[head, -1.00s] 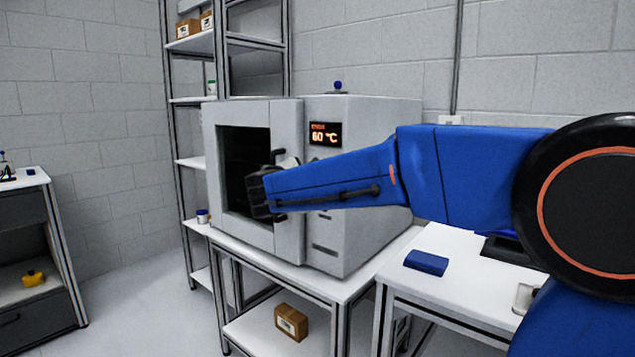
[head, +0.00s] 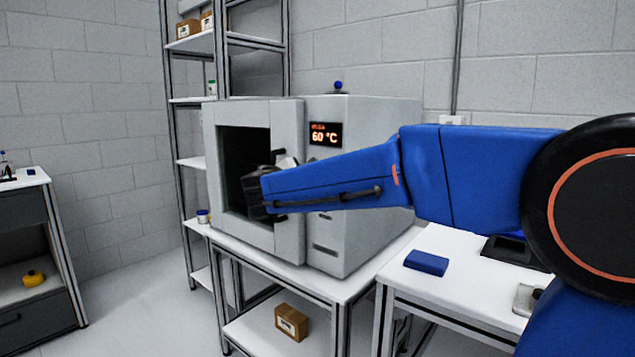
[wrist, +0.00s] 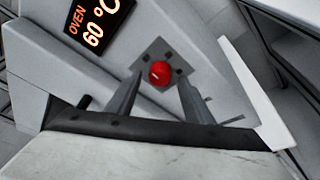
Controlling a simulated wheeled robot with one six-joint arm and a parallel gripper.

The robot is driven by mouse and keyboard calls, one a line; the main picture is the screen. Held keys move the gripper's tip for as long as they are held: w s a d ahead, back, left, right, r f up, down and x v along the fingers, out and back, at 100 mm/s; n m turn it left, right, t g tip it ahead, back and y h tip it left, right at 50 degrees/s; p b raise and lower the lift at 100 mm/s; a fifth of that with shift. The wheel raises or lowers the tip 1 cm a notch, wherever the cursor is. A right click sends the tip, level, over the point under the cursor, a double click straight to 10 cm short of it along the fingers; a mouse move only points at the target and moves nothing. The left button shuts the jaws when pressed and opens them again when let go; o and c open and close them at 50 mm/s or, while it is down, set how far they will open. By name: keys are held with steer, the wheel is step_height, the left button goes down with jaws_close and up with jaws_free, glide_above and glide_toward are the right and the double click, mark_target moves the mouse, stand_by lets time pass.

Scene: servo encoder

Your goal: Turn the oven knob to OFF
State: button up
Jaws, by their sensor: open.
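The oven (head: 352,225) is a light grey box on a white table, with an orange display (head: 326,134) reading 60 °C. In the wrist view the red round oven knob (wrist: 160,72) sits on a grey square plate, below and right of the display (wrist: 98,24). A small light mark shows on the knob; its setting cannot be read. My gripper (wrist: 155,95) is open, its two fingers pointing at the plate on either side below the knob. I cannot tell whether they touch anything. In the head view my arm hides the knob, and my gripper's fingertips are not clear.
The oven stands on a white table (head: 345,290) with a cardboard box (head: 291,322) on its lower shelf. A blue block (head: 426,262) lies on the white table at right. Metal shelving (head: 183,162) stands behind the oven at left. Floor is clear at lower left.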

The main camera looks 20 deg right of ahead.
steer(key=v, duration=1.6)
steer(key=shift+s+a+f, duration=0.1)
steer(key=shift+s+a, duration=0.05)
